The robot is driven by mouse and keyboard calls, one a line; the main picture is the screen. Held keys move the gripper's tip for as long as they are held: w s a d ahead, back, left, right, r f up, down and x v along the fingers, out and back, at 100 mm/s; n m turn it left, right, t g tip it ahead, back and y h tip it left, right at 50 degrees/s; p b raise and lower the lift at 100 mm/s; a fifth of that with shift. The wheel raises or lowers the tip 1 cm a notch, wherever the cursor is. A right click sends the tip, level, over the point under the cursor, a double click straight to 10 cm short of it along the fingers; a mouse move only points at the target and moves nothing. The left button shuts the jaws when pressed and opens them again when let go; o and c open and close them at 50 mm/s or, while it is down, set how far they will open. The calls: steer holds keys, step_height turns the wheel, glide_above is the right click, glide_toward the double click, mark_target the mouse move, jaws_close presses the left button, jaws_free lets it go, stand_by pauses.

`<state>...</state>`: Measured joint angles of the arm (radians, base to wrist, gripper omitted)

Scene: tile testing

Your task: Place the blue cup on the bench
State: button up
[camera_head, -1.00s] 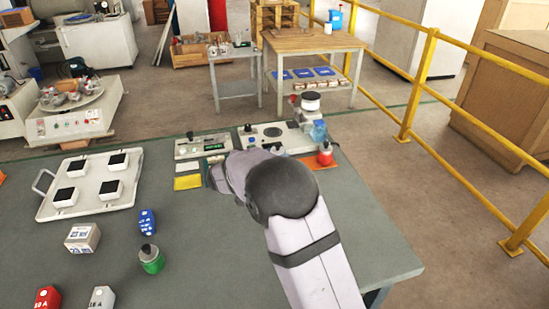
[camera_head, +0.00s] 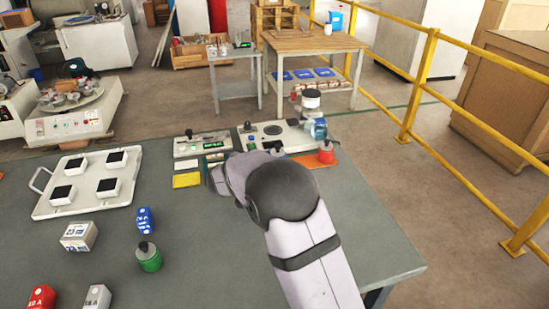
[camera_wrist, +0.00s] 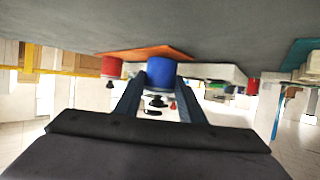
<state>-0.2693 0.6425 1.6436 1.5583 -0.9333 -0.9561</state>
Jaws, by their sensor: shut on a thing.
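The blue cup (camera_wrist: 161,70) shows in the wrist view, between the two dark fingers of my gripper (camera_wrist: 160,84). The gripper is shut on it. The wrist picture appears upside down, with the grey bench (camera_wrist: 230,30) along its top. The cup is close to an orange mat (camera_wrist: 150,51) on the bench; I cannot tell whether it touches the surface. In the head view my arm covers the gripper and the held cup. The grey bench (camera_head: 205,245) fills much of that view.
A red bottle (camera_head: 326,154) stands by the orange mat (camera_head: 318,160); it also shows in the wrist view (camera_wrist: 111,67). Instruments (camera_head: 202,145) line the back edge. A white tray (camera_head: 75,204), green bottle (camera_head: 149,259) and boxes stand left. Bench centre is clear.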

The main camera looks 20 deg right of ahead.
steer(key=shift+f, duration=0.3)
steer(key=o, duration=1.3)
steer(key=shift+v, duration=3.65)
steer(key=shift+r, duration=0.15)
